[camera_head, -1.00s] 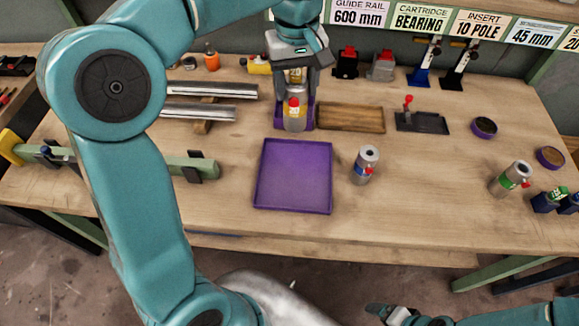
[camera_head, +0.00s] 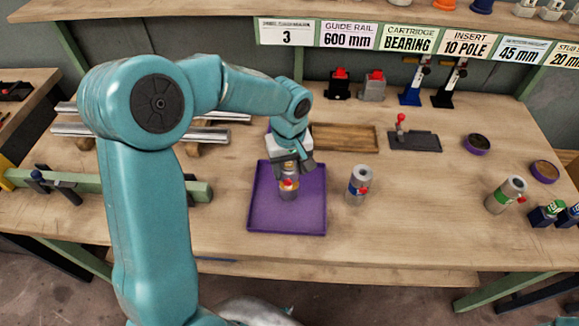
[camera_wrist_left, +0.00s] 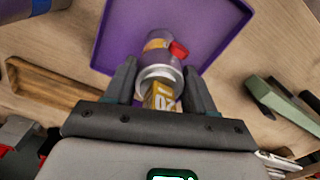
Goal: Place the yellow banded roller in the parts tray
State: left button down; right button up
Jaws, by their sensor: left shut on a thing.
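The yellow banded roller (camera_head: 288,192) is a grey cylinder with a yellow band and a small red knob. It stands about upright within the outline of the flat purple parts tray (camera_head: 265,222), left of centre on the bench. My left gripper (camera_head: 291,172) is shut on its upper end from above. In the left wrist view, the roller (camera_wrist_left: 157,52) sits between the two dark fingers (camera_wrist_left: 157,80), with the purple tray (camera_wrist_left: 215,22) behind it. I cannot tell whether its base touches the tray floor. My right gripper is out of view.
A blue-banded roller (camera_head: 359,187) stands close to the tray's right side. A green-banded roller (camera_head: 505,195) is far right. A wooden tray (camera_head: 345,137) lies behind, metal rails (camera_head: 150,132) behind left. Bench in front of the tray is clear.

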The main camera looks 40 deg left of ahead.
pick_arm(q)
jog(key=shift+f, duration=0.15)
jog(key=shift+f, duration=0.2)
jog(key=shift+c, duration=1.9)
grip_release()
jog(key=shift+r, duration=0.1)
notch_tip(320, 180, up, 12)
jog(key=shift+s+r, duration=0.1)
